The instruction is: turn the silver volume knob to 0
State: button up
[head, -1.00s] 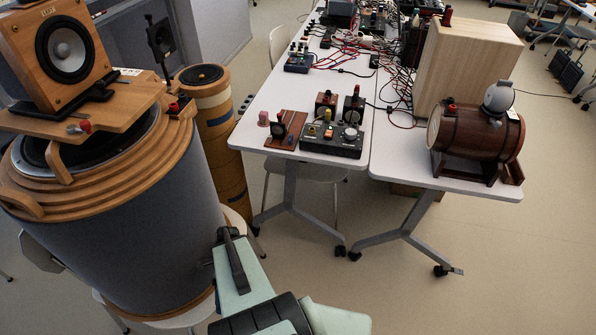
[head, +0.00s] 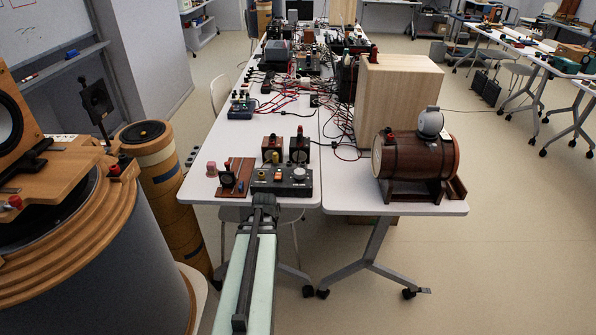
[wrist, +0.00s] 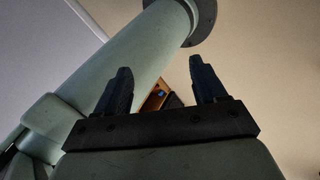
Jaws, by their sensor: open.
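The silver volume knob (head: 299,174) sits on top of a dark control box (head: 268,188) near the front edge of the white table. The box also carries a yellow knob (head: 276,172) and small controls; the scale around the silver knob is too small to read. My gripper (wrist: 159,66) is open and empty in the wrist view, with its two dark fingers apart and one of my pale green arm links beyond them. In the head view my arm reaches up toward the front of the box; the fingers cannot be made out there.
A wooden board with a round dial (head: 228,180) stands left of the box, and two small meters (head: 299,149) stand behind it. A wooden barrel (head: 417,158) is on the right table. A large wood-topped cylinder (head: 110,230) stands at left. Cables (head: 290,85) cover the table's far part.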

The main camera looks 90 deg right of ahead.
jog(key=s+d+r+h, duration=0.2)
jog(key=s+d+r, duration=0.15)
jog(key=d, duration=0.35)
jog(key=n+g+h, duration=0.4)
jog(key=n+h, duration=0.3)
jog(key=n, duration=0.3)
send_near(299, 171)
jog(key=x, duration=0.9)
jog(key=shift+a, duration=0.1)
jog(key=c, duration=1.1)
jog(key=shift+o, duration=0.2)
jog(key=shift+g, duration=0.3)
